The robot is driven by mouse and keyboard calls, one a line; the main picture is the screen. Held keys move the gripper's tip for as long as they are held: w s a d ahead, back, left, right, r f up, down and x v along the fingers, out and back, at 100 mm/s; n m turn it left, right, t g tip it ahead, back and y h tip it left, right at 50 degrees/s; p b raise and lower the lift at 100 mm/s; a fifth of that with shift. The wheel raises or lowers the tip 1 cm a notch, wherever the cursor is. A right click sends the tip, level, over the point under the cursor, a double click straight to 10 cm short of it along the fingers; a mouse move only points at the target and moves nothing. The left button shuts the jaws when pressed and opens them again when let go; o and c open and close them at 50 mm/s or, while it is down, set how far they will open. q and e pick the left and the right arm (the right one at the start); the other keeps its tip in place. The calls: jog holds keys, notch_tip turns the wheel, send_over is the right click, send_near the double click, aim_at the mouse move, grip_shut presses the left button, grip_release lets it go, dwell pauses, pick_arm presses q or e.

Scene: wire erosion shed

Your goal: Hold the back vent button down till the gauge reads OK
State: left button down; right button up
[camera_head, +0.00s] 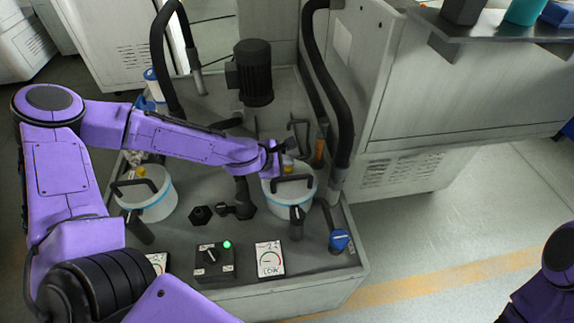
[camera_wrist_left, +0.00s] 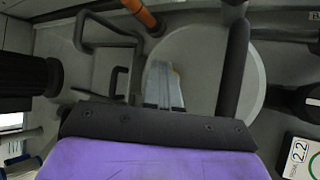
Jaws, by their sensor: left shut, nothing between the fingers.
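Two white canisters with grey lids, a left one (camera_head: 152,203) and a right one (camera_head: 275,206), stand in the grey cabinet top. A yellow button (camera_head: 140,171) shows on the left lid. Another yellow spot (camera_head: 288,161) shows at the right lid, beside my left gripper (camera_head: 283,161). That gripper is shut and empty; in the left wrist view its fingertips (camera_wrist_left: 163,86) lie over the right lid (camera_wrist_left: 205,62). Whether they touch a button is hidden. The gauge (camera_head: 270,259) by the right canister seems to read LOW; its display (camera_wrist_left: 299,152) shows 2.2. My right gripper is out of view.
Black lid handles and a black hose (camera_head: 333,80) stand close around my left gripper. A black motor (camera_head: 253,73) is behind. A switch box (camera_head: 214,262) with a lit green lamp and a blue-handled valve (camera_head: 339,241) are in front. A second gauge (camera_head: 157,262) is partly hidden.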

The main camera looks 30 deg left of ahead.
aim_at(286, 168)
pick_arm(q)
jog(key=shift+s+f, duration=0.4)
jog(key=shift+f, duration=0.15)
jog(key=shift+w+r+p, duration=0.2)
jog(key=shift+r+p, duration=0.4)
jog(key=shift+p, duration=0.15)
jog(key=shift+w+r, duration=0.1)
jog(key=shift+r, duration=0.35)
jog(key=shift+w+r+p, duration=0.1)
jog(key=shift+r+p, duration=0.2)
jog(key=shift+p, duration=0.2)
notch_tip(286, 168, up, 4)
jog(key=p, duration=0.4)
jog(key=shift+r, duration=0.2)
